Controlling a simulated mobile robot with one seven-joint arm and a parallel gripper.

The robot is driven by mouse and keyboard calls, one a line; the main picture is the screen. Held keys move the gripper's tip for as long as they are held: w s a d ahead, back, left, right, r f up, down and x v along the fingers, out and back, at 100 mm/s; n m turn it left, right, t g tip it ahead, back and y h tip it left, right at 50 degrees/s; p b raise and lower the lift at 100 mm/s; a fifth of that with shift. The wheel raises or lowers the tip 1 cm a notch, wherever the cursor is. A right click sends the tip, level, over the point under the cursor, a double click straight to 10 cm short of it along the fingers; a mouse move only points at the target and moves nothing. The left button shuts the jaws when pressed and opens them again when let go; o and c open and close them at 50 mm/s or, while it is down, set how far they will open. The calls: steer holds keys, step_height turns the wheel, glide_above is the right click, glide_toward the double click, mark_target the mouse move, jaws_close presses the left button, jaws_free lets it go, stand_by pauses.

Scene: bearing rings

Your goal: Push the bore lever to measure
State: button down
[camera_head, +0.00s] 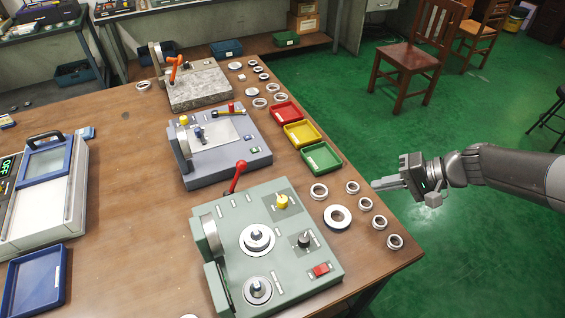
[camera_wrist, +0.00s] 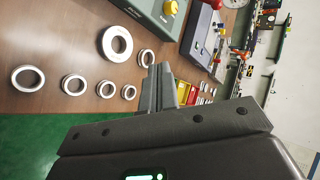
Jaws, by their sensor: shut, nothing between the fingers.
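A green machine (camera_head: 283,268) stands at the front of the bench, with a red-knobbed lever (camera_head: 237,177) tilted up at its back edge. A blue-grey gauge (camera_head: 230,172) behind it has small blue, red and yellow controls. Farther back, a granite-topped stand (camera_head: 203,92) carries an orange lever (camera_head: 174,69). I cannot tell from labels which lever is the bore lever. My gripper (camera_head: 376,184) is shut and empty at the bench's right edge, near the loose rings and apart from all levers. The wrist view shows its fingers (camera_wrist: 160,82) together, with the green machine (camera_wrist: 150,14) beyond.
Loose rings, including a large one (camera_head: 337,217), lie between the green machine and the bench's right edge. Red (camera_head: 285,122), yellow (camera_head: 317,141) and green (camera_head: 336,163) trays line that edge. A blue-framed instrument (camera_head: 72,205) stands left. The bench middle (camera_head: 135,190) is clear.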

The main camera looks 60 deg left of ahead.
steer(key=s+a+f+g+y, duration=0.2)
steer(key=s+a+f+g, duration=0.1)
steer(key=a, duration=0.6)
steer(key=s+a+f+g+y, duration=0.2)
steer(key=s+a+f+g, duration=0.2)
steer(key=s+a, duration=0.3)
steer(key=a, duration=0.2)
steer(key=shift+a+f, duration=0.35)
steer(key=shift+f, duration=0.05)
steer(key=shift+s, duration=0.1)
steer(key=s+d+x, duration=0.1)
steer(key=d+x, duration=0.1)
steer(key=x, duration=1)
steer(key=shift+s+r, duration=0.25)
steer(key=shift+s, duration=0.4)
steer(key=shift+a, duration=0.1)
